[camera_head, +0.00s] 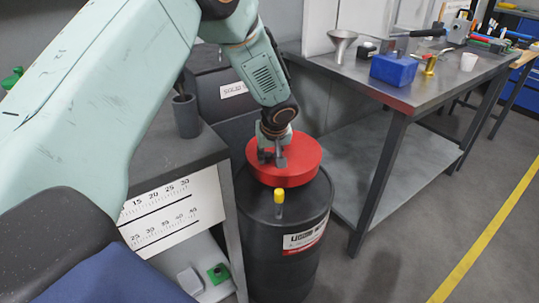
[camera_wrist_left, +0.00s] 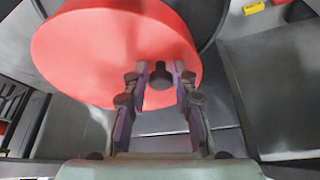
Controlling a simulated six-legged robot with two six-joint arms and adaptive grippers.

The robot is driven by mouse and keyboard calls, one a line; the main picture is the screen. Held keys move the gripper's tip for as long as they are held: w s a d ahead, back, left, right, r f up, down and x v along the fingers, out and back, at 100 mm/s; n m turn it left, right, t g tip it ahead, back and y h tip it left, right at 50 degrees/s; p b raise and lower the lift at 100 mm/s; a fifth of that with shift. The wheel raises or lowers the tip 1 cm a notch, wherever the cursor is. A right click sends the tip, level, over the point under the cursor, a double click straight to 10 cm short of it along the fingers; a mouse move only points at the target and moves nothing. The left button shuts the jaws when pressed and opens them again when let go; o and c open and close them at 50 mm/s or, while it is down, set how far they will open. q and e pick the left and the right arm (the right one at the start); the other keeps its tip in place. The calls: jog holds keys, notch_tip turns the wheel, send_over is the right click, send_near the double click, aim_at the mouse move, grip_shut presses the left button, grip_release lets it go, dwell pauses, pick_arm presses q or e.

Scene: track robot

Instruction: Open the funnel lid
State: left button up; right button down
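The red round funnel lid (camera_head: 297,172) sits flat on top of a black drum (camera_head: 273,235) and looks closed. In the left wrist view the red lid (camera_wrist_left: 90,50) fills the upper left, and a dark knob (camera_wrist_left: 160,74) stands out near its edge. My left gripper (camera_head: 272,157) reaches down from above to the near left edge of the lid. In the left wrist view its fingers (camera_wrist_left: 161,78) are apart, one on each side of the knob, and no firm grip shows. My right gripper is in neither view.
A yellow-capped fitting (camera_head: 279,198) stands on the drum's near top. A dark-topped cabinet (camera_head: 165,158) stands close at left. Open floor lies at lower right.

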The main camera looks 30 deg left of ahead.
pick_arm(q)
grip_shut()
jog(key=shift+r, duration=0.2)
dwell(0.3)
